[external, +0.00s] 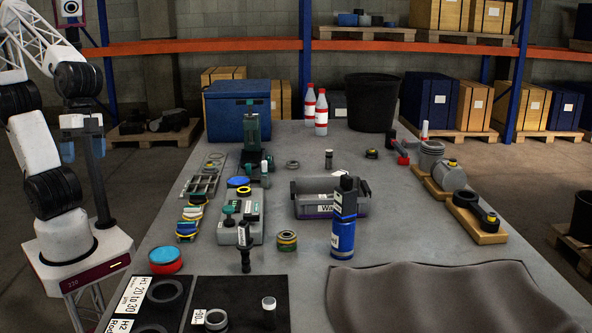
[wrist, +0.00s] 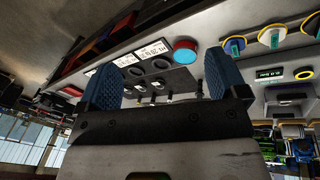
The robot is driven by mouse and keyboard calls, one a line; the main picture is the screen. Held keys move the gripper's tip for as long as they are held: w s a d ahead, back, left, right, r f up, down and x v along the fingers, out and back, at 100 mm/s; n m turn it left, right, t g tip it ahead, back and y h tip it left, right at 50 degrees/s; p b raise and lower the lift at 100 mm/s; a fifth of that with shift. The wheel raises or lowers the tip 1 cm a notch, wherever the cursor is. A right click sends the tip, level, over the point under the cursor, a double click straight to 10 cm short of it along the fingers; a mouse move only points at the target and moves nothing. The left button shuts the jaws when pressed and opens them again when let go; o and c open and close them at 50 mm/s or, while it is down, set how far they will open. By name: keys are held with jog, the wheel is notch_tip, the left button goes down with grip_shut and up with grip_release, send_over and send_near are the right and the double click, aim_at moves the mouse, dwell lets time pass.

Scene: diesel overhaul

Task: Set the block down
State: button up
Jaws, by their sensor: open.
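My gripper (external: 82,152) hangs at the left of the external view, beyond the table's left edge. Its two blue fingers stand wide apart in the wrist view (wrist: 160,76), with nothing between them. I cannot tell whether this is the task's block. My gripper is well apart from it and touches nothing on the table.

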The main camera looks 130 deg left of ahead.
jog(key=s+d+f+m+y, duration=0.1)
jog(key=s+d+m, duration=0.2)
jog(key=s, duration=0.4)
jog(key=shift+s+f+m+y, duration=0.15)
jog(key=shift+s+m+y, duration=0.25)
jog(key=shift+m, duration=0.3)
dwell(0.6)
